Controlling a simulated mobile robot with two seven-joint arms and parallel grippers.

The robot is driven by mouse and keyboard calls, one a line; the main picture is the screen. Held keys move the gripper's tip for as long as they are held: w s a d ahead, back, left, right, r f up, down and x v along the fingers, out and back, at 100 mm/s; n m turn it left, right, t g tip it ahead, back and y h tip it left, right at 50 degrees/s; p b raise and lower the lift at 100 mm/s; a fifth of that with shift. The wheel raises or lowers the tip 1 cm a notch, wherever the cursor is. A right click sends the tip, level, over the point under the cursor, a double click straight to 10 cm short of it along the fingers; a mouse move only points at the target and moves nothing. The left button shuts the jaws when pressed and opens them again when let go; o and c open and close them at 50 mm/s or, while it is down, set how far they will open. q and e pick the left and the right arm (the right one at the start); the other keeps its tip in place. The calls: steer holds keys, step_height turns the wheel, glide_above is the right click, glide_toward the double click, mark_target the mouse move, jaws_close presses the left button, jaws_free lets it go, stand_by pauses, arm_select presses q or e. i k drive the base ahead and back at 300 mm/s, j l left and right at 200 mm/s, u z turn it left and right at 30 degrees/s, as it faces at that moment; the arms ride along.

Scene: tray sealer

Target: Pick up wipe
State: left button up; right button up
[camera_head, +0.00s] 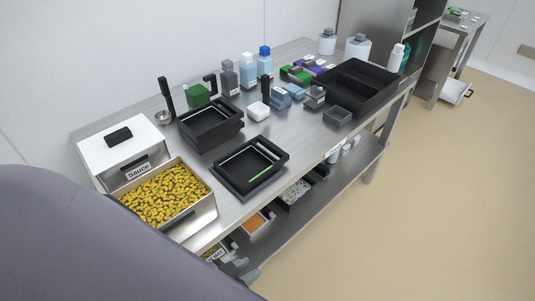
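I cannot surely pick out the wipe. A small white block (258,111) and a blue-grey item (281,98) lie near the middle of the steel table, but neither is clearly a wipe. My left gripper (240,267) shows only as small grey parts at the table's near edge, by the lower shelf. It is far from these items, and its fingers are too small and covered to read. A large grey part of my own body hides the lower left. My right gripper is not in view.
A pan of yellow food (163,196) and a white box labelled Sauce (119,148) stand at the left. The black sealer (217,131), a black tray (247,182) and a large black crate (385,76) take up much of the table (314,141). Bottles stand behind. The floor at right is clear.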

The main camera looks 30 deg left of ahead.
mark_target(296, 93)
steer(key=i+l+u, duration=0.3)
steer(key=i+l, duration=0.25)
steer(key=i+l+u, duration=0.2)
steer(key=i+l, duration=0.15)
steer(key=i+l+u, duration=0.15)
steer(key=i+l, duration=0.15)
steer(key=i+l+u, duration=0.15)
steer(key=l, duration=0.35)
steer(key=i+l+u, duration=0.15)
steer(key=i+l, duration=0.2)
steer(key=i+l+u, duration=0.15)
steer(key=l, duration=0.35)
steer(key=i, duration=0.05)
